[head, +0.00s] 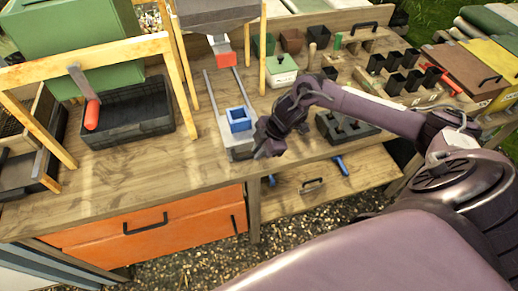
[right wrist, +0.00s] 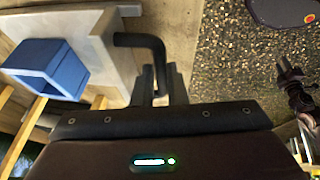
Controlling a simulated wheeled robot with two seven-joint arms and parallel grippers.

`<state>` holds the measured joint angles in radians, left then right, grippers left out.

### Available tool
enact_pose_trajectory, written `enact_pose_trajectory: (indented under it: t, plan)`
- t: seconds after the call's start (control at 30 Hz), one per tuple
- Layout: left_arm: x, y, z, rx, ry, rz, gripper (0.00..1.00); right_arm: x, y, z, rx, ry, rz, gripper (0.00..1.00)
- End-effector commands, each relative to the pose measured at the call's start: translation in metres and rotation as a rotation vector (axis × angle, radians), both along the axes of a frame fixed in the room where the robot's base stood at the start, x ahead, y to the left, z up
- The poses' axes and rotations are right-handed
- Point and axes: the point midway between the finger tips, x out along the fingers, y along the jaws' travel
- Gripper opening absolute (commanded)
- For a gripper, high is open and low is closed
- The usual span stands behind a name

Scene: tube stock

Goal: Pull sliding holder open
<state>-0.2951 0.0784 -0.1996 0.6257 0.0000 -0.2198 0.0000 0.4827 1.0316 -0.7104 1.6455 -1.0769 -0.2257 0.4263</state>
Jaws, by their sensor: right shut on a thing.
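The sliding holder (head: 239,146) is a pale grey plate on two rails, lying on the wooden workbench. A blue square cup (head: 239,119) stands on it, and shows in the right wrist view (right wrist: 50,65). A black bent handle (right wrist: 146,42) sticks out from the plate's edge. My right gripper (head: 268,150) is at the front end of the holder. In the right wrist view its fingers (right wrist: 160,85) are shut on the handle's free end.
A black crate (head: 125,125) with a red-handled tool stands left. A hopper on a wooden frame stands over the rails' back end. A dark block with slots (head: 345,128) lies right of my gripper.

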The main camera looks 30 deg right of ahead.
Motion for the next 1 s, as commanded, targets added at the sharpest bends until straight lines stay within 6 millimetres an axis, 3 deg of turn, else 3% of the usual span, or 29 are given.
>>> enact_pose_trajectory:
  t: [0.03,0.07,0.2,0.57,1.0]
  plan:
    - [-0.001,0.001,0.000,0.001,0.001,0.000,0.36,0.002,-0.001,0.002,-0.001,-0.005,-0.002,0.00]
    - [-0.001,0.001,0.000,0.001,0.002,0.001,0.36,0.002,-0.001,0.002,-0.001,-0.004,-0.003,0.16]
    - [-0.003,0.002,0.000,0.002,0.005,0.000,0.36,0.001,-0.001,0.001,-0.001,-0.004,-0.002,0.34]
    - [-0.008,0.002,-0.003,0.004,0.012,0.000,0.36,0.000,-0.003,0.005,0.000,-0.004,-0.001,0.34]
    - [-0.008,0.002,-0.018,0.003,0.012,-0.001,0.36,-0.017,-0.025,0.064,-0.002,-0.004,-0.002,0.34]
